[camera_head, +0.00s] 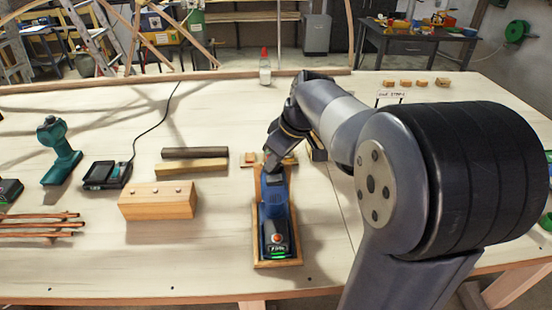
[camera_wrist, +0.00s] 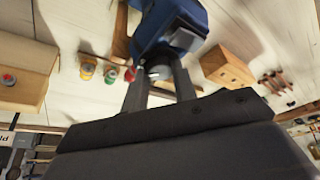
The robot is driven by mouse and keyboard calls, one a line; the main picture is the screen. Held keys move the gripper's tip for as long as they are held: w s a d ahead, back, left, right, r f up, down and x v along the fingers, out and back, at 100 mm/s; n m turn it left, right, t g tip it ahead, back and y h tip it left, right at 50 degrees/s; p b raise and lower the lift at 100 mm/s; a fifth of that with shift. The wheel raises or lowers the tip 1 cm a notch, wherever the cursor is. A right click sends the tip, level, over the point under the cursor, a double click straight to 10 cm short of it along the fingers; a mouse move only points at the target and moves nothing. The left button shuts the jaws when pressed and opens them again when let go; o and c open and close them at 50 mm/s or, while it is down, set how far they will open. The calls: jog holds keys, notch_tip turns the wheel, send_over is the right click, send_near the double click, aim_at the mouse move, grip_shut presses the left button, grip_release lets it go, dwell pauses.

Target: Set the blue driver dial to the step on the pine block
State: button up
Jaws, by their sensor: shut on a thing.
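The blue driver (camera_head: 273,212) lies in a wooden cradle (camera_head: 260,252) near the middle of the bench, with a green-lit display and a red-orange button at its near end. My gripper (camera_head: 272,160) is at the driver's far end. In the wrist view my gripper (camera_wrist: 158,75) is shut on a grey round part, which I take to be the dial (camera_wrist: 158,71), on the blue body (camera_wrist: 170,25). Its step marks cannot be read. The pine block (camera_head: 157,202), with several screw heads on top, stands left of the driver; it also shows in the wrist view (camera_wrist: 226,68).
Dark and light wood strips (camera_head: 195,153) lie behind the pine block. A charger (camera_head: 106,174) with a cable, a teal driver (camera_head: 59,150) and copper-brown rods (camera_head: 40,228) are at the left. A small bottle (camera_head: 265,70) and a sign (camera_head: 390,95) stand at the back.

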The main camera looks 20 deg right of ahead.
jog(key=n, duration=0.2)
jog(key=n+g+y, duration=0.1)
jog(key=n, duration=0.1)
jog(key=shift+w+d+n, duration=0.2)
jog(key=shift+n, duration=0.1)
jog(key=n+g, duration=0.1)
jog(key=n, duration=0.1)
jog(key=n+g, duration=0.1)
jog(key=n, duration=0.1)
jog(key=shift+w+r+n+y+p, duration=0.1)
jog(key=shift+w+n+y+p, duration=0.1)
jog(key=shift+n+y+p, duration=0.15)
jog(key=n+g, duration=0.1)
jog(key=n, duration=0.1)
jog(key=n+g+p, duration=0.1)
jog(key=n, duration=0.1)
jog(key=shift+w+n, duration=0.2)
jog(key=shift+n, duration=0.05)
jog(key=shift+w+a+n+g+h+p, duration=0.1)
jog(key=shift+n+g+h+p, duration=0.3)
jog(key=shift+n, duration=0.55)
jog(key=shift+w+n+g+h+p, duration=0.1)
jog(key=shift+n+g+p, duration=0.1)
jog(key=shift+n+p, duration=0.55)
jog(key=shift+n, duration=0.4)
jog(key=shift+s, duration=0.1)
jog(key=o, duration=1)
jog(key=v, duration=1)
jog(key=shift+r, duration=0.25)
